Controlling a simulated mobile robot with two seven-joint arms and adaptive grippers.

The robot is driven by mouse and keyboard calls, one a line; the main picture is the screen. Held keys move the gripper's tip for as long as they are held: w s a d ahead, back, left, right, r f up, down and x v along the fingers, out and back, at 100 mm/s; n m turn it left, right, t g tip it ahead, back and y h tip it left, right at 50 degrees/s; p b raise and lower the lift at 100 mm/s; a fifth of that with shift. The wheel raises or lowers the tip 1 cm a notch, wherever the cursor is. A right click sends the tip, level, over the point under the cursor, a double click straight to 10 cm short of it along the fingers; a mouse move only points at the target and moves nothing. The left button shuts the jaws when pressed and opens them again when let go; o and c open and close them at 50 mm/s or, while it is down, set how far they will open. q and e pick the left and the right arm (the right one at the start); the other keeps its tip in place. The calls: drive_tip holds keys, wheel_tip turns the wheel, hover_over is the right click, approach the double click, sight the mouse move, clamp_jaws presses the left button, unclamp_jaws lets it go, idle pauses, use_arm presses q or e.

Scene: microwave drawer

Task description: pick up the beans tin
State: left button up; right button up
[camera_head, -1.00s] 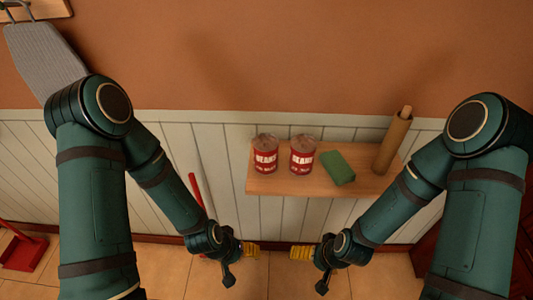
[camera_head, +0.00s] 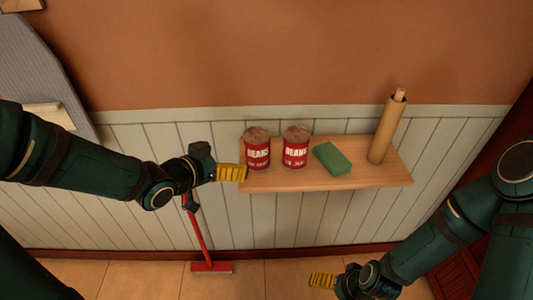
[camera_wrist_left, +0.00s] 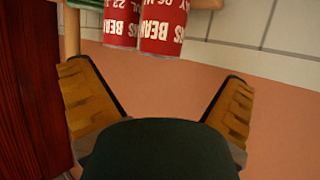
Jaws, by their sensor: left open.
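Two red beans tins with white lettering stand upright side by side on a wooden shelf (camera_head: 350,178) in the head view: a left tin (camera_head: 257,152) and a right tin (camera_head: 295,150). My left gripper (camera_head: 232,173) is at the shelf's left end, just left of and a little below the left tin. In the left wrist view the gripper (camera_wrist_left: 160,100) is open and empty, its yellow fingers spread, with both tins (camera_wrist_left: 162,28) beyond the fingertips at the top. My right gripper (camera_head: 322,280) is low, in front of and below the shelf; its jaw gap is not clear.
A red-handled broom (camera_head: 211,267) leans below my left gripper. An ironing board (camera_head: 50,85) is on the left wall.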

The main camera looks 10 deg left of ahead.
sight(250, 149)
use_arm(q)
drive_tip(key=b+x, duration=0.2)
drive_tip(key=x, duration=0.6)
drive_tip(key=shift+b+x, duration=0.6)
drive_tip(key=shift+x, duration=2.25)
drive_tip(key=shift+w+a, duration=0.1)
drive_tip(key=shift+a, duration=0.1)
drive_tip(key=c, duration=1.2)
